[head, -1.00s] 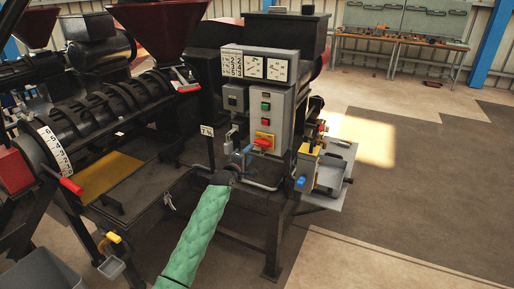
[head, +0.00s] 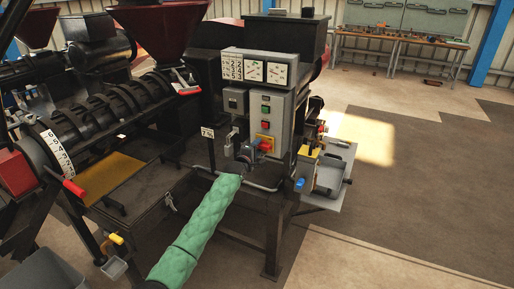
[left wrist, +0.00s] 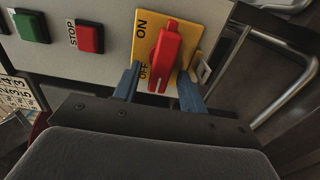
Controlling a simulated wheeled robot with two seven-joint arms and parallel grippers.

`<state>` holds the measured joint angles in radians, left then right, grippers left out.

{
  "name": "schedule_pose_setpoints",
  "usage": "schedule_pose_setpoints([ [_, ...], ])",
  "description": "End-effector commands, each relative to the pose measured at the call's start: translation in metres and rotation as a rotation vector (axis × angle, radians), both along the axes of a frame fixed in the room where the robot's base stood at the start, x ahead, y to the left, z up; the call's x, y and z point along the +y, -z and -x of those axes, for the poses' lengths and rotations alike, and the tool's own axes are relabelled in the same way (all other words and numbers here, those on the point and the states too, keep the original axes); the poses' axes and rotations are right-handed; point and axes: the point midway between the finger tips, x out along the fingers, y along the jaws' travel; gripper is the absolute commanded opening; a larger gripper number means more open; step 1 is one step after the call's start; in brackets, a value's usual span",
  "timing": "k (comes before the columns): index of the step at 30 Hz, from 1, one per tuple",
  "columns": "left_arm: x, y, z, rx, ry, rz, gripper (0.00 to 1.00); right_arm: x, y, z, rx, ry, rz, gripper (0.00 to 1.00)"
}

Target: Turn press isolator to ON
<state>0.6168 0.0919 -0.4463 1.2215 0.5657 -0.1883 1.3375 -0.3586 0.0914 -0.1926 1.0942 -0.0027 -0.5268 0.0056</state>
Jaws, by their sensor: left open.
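The press isolator is a red rotary handle (left wrist: 165,55) on a yellow plate (left wrist: 183,30) marked ON and OFF. In the left wrist view the handle lies nearly upright, with both labels to its left; I cannot tell which one it points to. In the head view the red handle (head: 265,146) is low on the grey control box, partly near my gripper. My left gripper (left wrist: 157,88) is open, its two blue-grey fingers on either side of the handle's lower end. Whether they touch it is unclear. In the head view my left gripper (head: 246,153) is at the isolator. My right gripper is not in view.
A red stop button (left wrist: 89,37) and a green button (left wrist: 31,26) sit beside the isolator on the control box (head: 282,108). A bent metal rail (left wrist: 285,95) runs close by at the right of the wrist view. A vice-like fixture (head: 325,170) stands right of the press.

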Motion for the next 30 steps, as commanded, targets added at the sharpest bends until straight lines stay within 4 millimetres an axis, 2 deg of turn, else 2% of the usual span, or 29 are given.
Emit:
schedule_pose_setpoints([
  [6,0.000,0.000,0.000,0.000,0.000,0.000,0.42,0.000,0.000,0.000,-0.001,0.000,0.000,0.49],
  [8,0.000,0.000,0.000,0.000,0.000,0.000,0.32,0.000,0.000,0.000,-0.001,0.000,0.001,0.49],
  [12,0.000,0.000,0.000,0.000,0.000,0.000,0.05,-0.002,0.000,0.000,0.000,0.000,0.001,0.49],
  [24,0.000,0.001,0.000,-0.026,0.000,-0.055,0.05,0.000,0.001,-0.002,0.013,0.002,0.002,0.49],
  [27,0.000,0.001,0.000,-0.049,0.000,-0.107,0.05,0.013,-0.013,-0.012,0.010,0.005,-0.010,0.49],
  [30,-0.001,0.001,0.000,-0.080,0.001,-0.173,0.04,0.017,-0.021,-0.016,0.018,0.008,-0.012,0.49],
])
